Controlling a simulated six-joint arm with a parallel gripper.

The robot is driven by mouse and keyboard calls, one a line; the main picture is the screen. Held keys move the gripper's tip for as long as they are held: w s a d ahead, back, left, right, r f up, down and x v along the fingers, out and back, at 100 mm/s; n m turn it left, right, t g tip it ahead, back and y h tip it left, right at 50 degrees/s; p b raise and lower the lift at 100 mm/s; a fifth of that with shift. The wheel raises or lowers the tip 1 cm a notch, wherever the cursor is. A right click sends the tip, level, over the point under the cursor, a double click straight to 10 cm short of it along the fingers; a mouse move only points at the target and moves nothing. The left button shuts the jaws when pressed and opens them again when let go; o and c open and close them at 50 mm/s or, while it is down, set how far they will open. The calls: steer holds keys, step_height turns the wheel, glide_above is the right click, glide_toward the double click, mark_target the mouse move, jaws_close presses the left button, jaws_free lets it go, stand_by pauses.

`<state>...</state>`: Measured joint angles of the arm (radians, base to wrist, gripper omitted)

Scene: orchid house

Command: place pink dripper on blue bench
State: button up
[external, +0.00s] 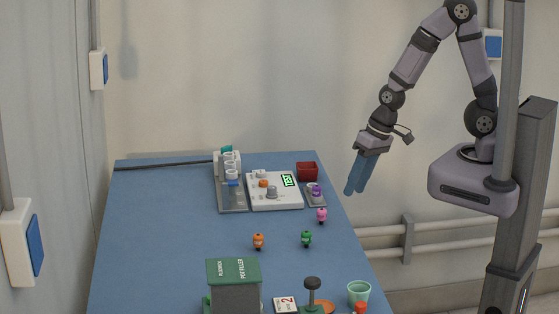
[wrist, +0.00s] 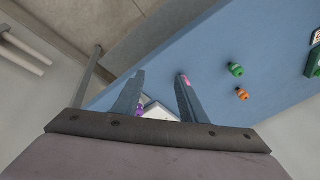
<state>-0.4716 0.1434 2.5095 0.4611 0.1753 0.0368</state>
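The small pink dripper (external: 321,215) stands on the blue bench (external: 180,230) near its right edge, in front of a grey tray. In the wrist view a bit of the pink dripper (wrist: 185,78) shows at the tip of the right finger, which partly covers it. My gripper (external: 356,190) is raised beyond the bench's right edge, up and to the right of the pink dripper in the external view. Its fingers point down. In the wrist view my gripper (wrist: 158,74) has its fingers apart, with nothing held between them.
A green dripper (external: 306,238) and an orange dripper (external: 258,241) stand nearby. A white scale (external: 275,203), a red box (external: 307,171) and a small tray (external: 317,202) with a purple item are behind. A green cup (external: 359,293) and dark pot filler (external: 233,285) stand in front.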

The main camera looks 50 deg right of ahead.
steer(key=s+d+r+g+h, duration=0.1)
steer(key=s+d+r, duration=0.1)
steer(key=d, duration=0.6)
steer(key=s+d+r+g+h, duration=0.1)
steer(key=s+d, duration=0.3)
steer(key=d, duration=0.5)
steer(key=shift+s+r+g+h, duration=0.3)
steer(key=shift+s+r+g, duration=0.1)
steer(key=shift+r+g, duration=0.15)
